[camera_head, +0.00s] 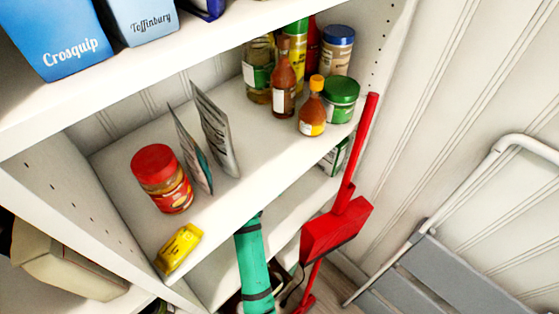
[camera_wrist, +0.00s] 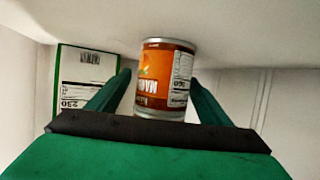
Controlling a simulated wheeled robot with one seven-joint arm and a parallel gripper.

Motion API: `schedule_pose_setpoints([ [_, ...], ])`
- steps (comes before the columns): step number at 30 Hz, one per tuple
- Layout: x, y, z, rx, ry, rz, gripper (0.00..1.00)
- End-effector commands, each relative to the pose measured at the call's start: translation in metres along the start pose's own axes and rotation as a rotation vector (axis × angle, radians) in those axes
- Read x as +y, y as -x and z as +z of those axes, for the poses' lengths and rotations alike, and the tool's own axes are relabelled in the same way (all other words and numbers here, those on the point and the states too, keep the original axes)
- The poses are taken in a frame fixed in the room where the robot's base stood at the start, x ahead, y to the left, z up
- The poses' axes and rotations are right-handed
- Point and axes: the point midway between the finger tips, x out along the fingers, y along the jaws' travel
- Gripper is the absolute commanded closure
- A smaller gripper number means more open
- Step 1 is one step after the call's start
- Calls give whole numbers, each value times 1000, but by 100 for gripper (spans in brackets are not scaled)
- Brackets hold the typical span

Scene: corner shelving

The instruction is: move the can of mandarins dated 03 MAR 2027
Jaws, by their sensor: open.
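In the wrist view an orange and brown can (camera_wrist: 167,75) with silver rims stands against the pale shelf surface. The picture appears upside down, and its label lettering is inverted, starting "MAN". A white label panel shows on its right side; no date is legible. My gripper (camera_wrist: 160,80) is open, with one green finger on each side of the can. I cannot tell whether either finger touches it. The can is not seen in the head view, and neither are my gripper's fingertips.
A green and white box (camera_wrist: 88,85) stands left of the can. In the head view, a red-lidded jar (camera_head: 162,180), upright packets (camera_head: 215,130), a yellow packet (camera_head: 179,248) and several bottles and jars occupy the middle shelf.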

Motion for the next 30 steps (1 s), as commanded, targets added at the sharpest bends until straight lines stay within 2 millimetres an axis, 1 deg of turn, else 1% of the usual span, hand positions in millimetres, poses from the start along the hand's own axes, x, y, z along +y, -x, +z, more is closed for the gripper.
schedule_pose_setpoints([
  [1, 0, 8, 0, 0, 0, 0, 27],
  [6, 4, 34, 0, 1, -3, 4, 27],
  [9, 5, 46, 0, 0, -2, 7, 27],
  [12, 5, 53, -1, 0, -3, 7, 27],
  [16, 5, 56, 0, -1, -4, 7, 27],
  [30, 7, 55, -1, 0, -5, 11, 27],
])
